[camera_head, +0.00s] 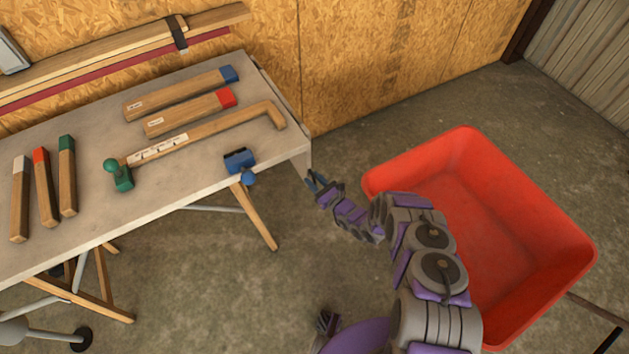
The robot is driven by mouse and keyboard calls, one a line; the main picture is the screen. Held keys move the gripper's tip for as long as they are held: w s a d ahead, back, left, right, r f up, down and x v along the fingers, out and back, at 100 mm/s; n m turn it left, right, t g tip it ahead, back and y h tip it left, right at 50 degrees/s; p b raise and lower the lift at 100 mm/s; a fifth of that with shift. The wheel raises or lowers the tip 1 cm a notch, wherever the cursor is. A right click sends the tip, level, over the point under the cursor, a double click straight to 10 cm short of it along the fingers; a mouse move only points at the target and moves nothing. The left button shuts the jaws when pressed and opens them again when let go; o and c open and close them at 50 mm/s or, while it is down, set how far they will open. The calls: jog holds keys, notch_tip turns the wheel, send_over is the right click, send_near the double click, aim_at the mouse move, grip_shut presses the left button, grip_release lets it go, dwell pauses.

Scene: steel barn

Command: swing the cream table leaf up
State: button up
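The work table (205,135) has a pale grey-cream top. At its right end a narrow pale panel, which looks like the table leaf (301,160), hangs down below the edge of the top. I see it at a steep angle, so most of its face is hidden. My gripper (315,181) is at the lower right of this panel, close to its lower edge. I cannot tell whether it touches the panel, or whether its small dark fingers are open or shut.
An orange-red bin (515,215) stands close to the right of my arm. On the table lie several wooden bars with coloured ends, a green clamp (120,175) and a blue vise (239,161) near the front edge. Bare concrete shows between table and bin.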

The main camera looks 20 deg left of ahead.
grip_shut()
dwell(0.4)
